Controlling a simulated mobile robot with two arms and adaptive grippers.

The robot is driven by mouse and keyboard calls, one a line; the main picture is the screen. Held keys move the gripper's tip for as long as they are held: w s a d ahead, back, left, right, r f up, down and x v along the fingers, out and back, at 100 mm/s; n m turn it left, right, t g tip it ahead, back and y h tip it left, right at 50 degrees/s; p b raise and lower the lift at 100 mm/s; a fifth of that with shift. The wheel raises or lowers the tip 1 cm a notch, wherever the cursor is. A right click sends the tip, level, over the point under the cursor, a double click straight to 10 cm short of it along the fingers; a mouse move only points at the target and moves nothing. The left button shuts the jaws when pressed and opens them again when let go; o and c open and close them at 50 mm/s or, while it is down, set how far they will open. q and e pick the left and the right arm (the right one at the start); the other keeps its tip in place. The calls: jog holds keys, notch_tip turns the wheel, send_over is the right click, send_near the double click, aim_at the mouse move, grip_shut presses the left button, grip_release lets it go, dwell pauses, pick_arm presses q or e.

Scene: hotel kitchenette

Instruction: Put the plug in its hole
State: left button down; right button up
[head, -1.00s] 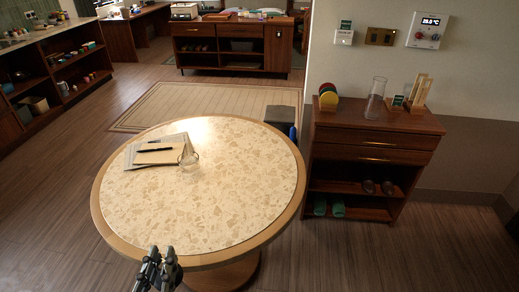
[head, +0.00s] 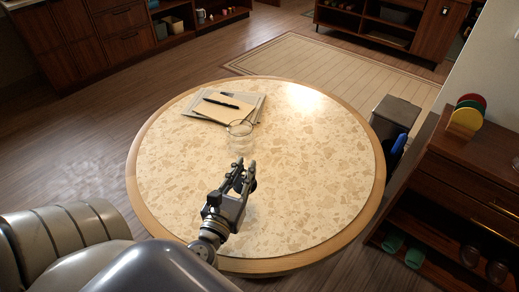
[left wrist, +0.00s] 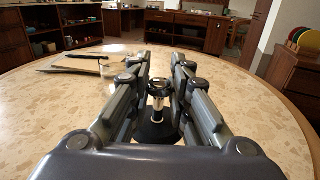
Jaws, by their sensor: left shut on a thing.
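The plug (left wrist: 158,125) shows in the left wrist view as a dark, wide base with a shiny metal stem and knob, between the fingers. My left gripper (left wrist: 160,85) is shut on it. In the head view my left gripper (head: 243,172) is at the middle of the round table, just in front of the clear glass (head: 240,130). Only a small dark part of the plug (head: 253,185) shows there beside the fingers. I cannot tell whether it touches the table. I can make out no plug hole in either view. My right gripper is not in view.
The round speckled table (head: 320,175) has a wooden rim and is clear on its right side. Papers with a pen (head: 222,104) lie at its back left. A grey bin (head: 396,112) stands behind its right edge, near a wooden cabinet (head: 470,165).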

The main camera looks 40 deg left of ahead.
pick_arm(q)
jog(key=a+f+n+y, duration=0.1)
jog(key=a+f+y, duration=0.15)
jog(key=a, duration=0.25)
jog(key=shift+g+h, duration=0.3)
jog(key=shift+h, duration=0.15)
jog(key=w, duration=0.5)
jog(key=w+f, duration=0.1)
jog(key=w, duration=0.4)
jog(key=w+f+p, duration=0.1)
jog(key=w, duration=0.4)
jog(key=shift+w+d+f, duration=0.15)
jog(key=shift+w+f, duration=0.05)
jog(key=shift+w, duration=0.05)
jog(key=shift+w+f, duration=0.15)
jog(key=shift+f, duration=0.05)
notch_tip(320, 180, down, 3)
jog(key=shift+f+b, duration=0.15)
jog(key=shift+b, duration=0.4)
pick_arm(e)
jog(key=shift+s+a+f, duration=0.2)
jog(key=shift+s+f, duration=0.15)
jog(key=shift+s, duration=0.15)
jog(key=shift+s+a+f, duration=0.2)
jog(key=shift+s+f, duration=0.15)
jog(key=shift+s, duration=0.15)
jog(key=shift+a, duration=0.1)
